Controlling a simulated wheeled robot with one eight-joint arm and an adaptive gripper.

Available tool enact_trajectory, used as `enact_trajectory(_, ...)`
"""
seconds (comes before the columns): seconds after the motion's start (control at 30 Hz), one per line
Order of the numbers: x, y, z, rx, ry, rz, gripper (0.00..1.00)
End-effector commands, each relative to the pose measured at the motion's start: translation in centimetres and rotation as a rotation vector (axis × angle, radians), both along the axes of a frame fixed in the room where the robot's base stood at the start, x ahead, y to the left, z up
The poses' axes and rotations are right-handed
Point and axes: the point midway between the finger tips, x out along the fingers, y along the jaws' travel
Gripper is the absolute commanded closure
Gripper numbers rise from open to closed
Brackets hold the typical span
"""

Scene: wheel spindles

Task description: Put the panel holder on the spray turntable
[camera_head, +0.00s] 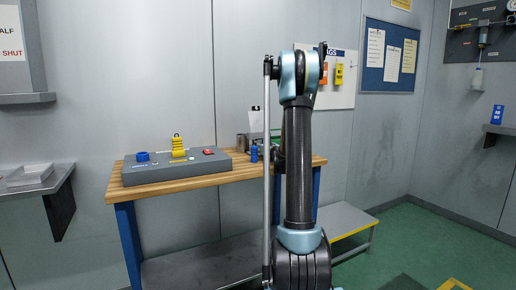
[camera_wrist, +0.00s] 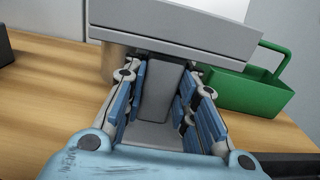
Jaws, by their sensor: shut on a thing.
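My gripper (camera_wrist: 162,90) is shut on a grey upright piece in the wrist view. This piece meets a wide grey block (camera_wrist: 178,32) with a white face above it, which looks like the panel holder. It is over or close to the wooden bench top; I cannot tell whether it touches it. In the head view my arm hides the gripper and most of what it holds. I cannot make out the spray turntable for certain in either view.
The wooden bench (camera_head: 240,176) bears a grey console (camera_head: 190,168) with a blue ring (camera_head: 142,156), a yellow part (camera_head: 178,148) and a red button. A green basket (camera_wrist: 245,92) stands right of my gripper; a metal can (camera_wrist: 113,62) is behind. A low step (camera_head: 345,222) stands right.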

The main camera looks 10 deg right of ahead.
Motion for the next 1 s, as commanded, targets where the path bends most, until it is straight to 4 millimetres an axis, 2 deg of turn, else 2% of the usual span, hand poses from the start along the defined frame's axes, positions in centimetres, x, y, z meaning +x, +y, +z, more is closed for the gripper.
enact_trajectory(0.3, 0.0, 0.0, -0.1, 0.000, 0.000, 0.000, 1.00)
enact_trajectory(0.33, 0.0, 0.0, -0.1, 0.000, 0.000, 0.000, 0.70)
enact_trajectory(0.4, 0.0, 0.0, -0.1, 0.000, 0.000, 0.000, 0.54)
enact_trajectory(0.77, 0.0, 0.1, 0.0, 0.000, 0.000, 0.001, 0.54)
enact_trajectory(0.87, -0.6, -0.2, 0.0, 0.000, 0.000, 0.000, 0.54)
enact_trajectory(1.0, -2.6, -0.8, 0.0, 0.000, 0.000, -0.001, 0.54)
